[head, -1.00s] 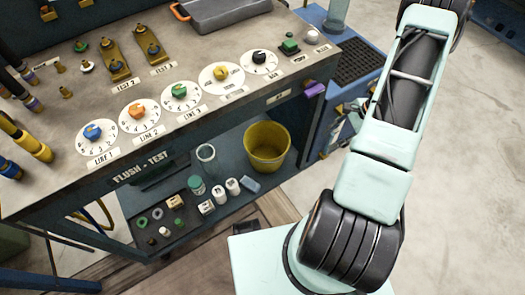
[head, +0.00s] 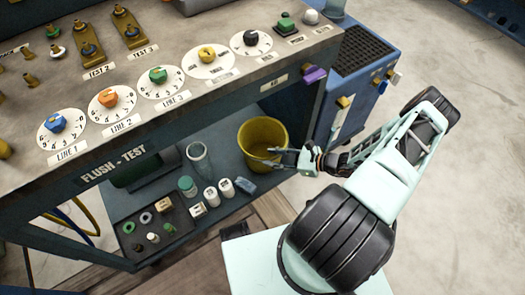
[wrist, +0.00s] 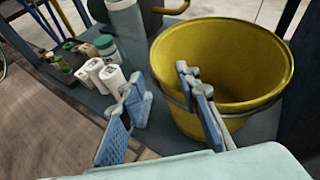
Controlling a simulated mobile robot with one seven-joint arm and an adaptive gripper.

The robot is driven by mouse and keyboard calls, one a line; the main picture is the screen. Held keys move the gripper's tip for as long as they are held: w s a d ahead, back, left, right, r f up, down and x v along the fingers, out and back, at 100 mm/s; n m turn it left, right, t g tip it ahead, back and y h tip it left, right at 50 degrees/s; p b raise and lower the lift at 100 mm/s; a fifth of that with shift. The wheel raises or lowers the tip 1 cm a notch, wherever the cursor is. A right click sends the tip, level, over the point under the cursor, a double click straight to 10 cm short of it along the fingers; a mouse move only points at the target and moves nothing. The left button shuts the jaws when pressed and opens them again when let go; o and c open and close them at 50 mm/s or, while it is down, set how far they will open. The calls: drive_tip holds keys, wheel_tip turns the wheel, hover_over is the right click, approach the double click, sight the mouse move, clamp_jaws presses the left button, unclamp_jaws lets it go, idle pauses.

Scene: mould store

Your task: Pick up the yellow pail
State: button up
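The yellow pail (head: 258,134) stands upright on the lower shelf of the flush-test bench, open at the top and apparently empty. In the wrist view the pail (wrist: 235,55) fills the right side, with a thin wire handle around its outside. My gripper (head: 275,158) is at the pail's front right side in the head view. In the wrist view my gripper (wrist: 159,80) is open with nothing between its blue-padded fingers. Its right finger overlaps the pail's near rim and wall; its left finger is clear of the pail. I cannot tell whether the right finger touches it.
The bench top (head: 150,75) with dials overhangs the shelf. A blue cabinet (head: 352,85) stands to the right.

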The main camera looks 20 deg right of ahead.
drive_tip(key=b+x, duration=0.1)
drive_tip(key=x, duration=0.5)
drive_tip(key=shift+a+f+b, duration=0.2)
drive_tip(key=shift+a+b, duration=0.15)
drive_tip(key=shift+a, duration=0.05)
clamp_jaws()
drive_tip(key=shift+r, duration=0.1)
